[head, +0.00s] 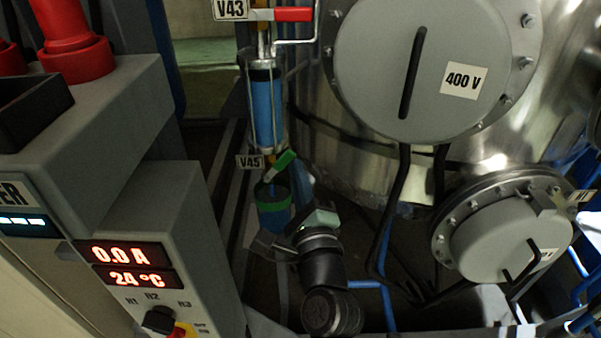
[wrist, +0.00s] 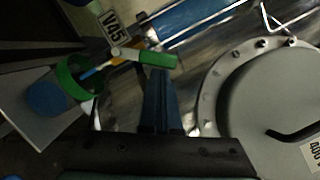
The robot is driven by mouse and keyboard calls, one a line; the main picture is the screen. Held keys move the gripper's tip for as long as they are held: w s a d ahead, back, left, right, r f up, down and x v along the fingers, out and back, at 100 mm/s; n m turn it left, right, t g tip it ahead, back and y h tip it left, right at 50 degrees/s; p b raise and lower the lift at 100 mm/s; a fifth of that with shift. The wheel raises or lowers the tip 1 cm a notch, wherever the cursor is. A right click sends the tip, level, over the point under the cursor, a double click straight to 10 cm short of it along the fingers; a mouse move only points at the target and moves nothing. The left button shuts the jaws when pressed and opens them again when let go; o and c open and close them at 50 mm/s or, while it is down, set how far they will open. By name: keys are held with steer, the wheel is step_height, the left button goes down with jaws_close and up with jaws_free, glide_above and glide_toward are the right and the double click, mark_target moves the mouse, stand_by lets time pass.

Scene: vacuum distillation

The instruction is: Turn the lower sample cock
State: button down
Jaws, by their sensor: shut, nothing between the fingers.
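The lower sample cock has a green lever (head: 281,166) beside a V45 tag (head: 249,162), below the blue-filled sight glass. In the wrist view the green lever (wrist: 158,60) lies nearly level, to the right of the V45 tag (wrist: 114,28). My gripper (head: 301,170) is just to the right of the lever in the head view. In the wrist view my gripper (wrist: 159,75) is shut and empty, its tips just below the lever's free end. I cannot tell whether they touch.
A green-rimmed vessel (head: 273,204) is below the cock. A blue-filled glass tube (head: 264,108) and a red-handled V43 valve (head: 293,14) are above. A large steel tank with a round grey cover (head: 380,60) stands right. A control box (head: 165,240) is left.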

steer(key=r+n+p, duration=0.1)
steer(key=a+n+p, duration=0.1)
steer(key=shift+r+n+g, duration=0.3)
steer(key=shift+r+n, duration=0.1)
steer(key=shift+a+r+n+g+p, duration=0.15)
steer(key=shift+a+n+g+p, duration=0.1)
steer(key=shift+n+p, duration=0.35)
steer(key=shift+a+r+n+g+p, duration=0.15)
steer(key=shift+a+n+p, duration=0.1)
steer(key=shift+n+p, duration=0.35)
steer(key=shift+f, duration=0.1)
